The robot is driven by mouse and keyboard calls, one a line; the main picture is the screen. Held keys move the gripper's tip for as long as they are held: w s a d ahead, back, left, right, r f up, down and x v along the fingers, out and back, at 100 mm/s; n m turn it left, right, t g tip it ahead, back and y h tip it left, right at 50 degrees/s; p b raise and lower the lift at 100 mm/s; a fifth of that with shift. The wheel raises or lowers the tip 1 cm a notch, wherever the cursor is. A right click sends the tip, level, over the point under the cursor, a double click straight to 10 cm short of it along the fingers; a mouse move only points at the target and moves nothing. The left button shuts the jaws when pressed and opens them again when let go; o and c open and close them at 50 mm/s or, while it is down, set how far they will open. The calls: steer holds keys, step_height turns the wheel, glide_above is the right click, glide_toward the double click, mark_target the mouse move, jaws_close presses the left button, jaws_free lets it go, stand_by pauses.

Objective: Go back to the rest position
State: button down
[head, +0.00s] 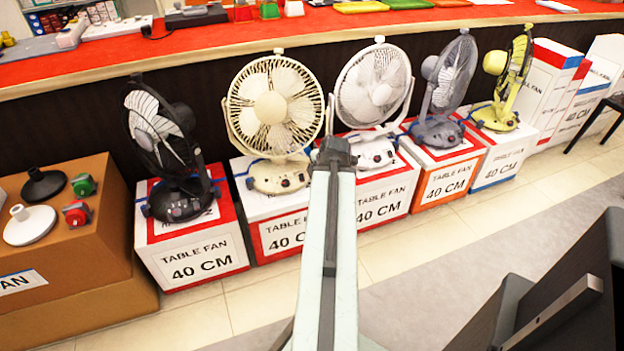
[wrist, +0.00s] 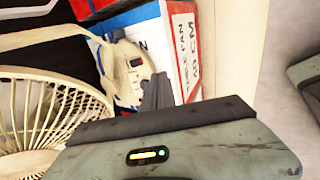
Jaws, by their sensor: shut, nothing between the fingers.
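In the wrist view my gripper (wrist: 155,90) shows as a dark narrow tip above its grey-green housing. It is shut and empty. A cream fan base (wrist: 123,68) and a white-and-red fan box (wrist: 184,50) lie beyond the tip; I cannot tell whether anything touches. In the head view my pale arm (head: 328,250) reaches up the middle toward the row of fans. Its dark upper end overlaps the area between the cream fan (head: 272,108) and the white fan (head: 372,88). The fingers cannot be made out there.
A black fan (head: 165,150), a grey fan (head: 448,85) and a yellow fan (head: 506,80) also stand on boxes before a red-topped counter (head: 220,38). A brown box (head: 100,245) is at left. Dark furniture (head: 560,290) is at lower right. Tiled floor (head: 420,265) lies open between.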

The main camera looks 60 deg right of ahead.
steer(key=shift+s+d, duration=0.1)
steer(key=shift+s, duration=0.05)
steer(key=shift+s+d, duration=0.15)
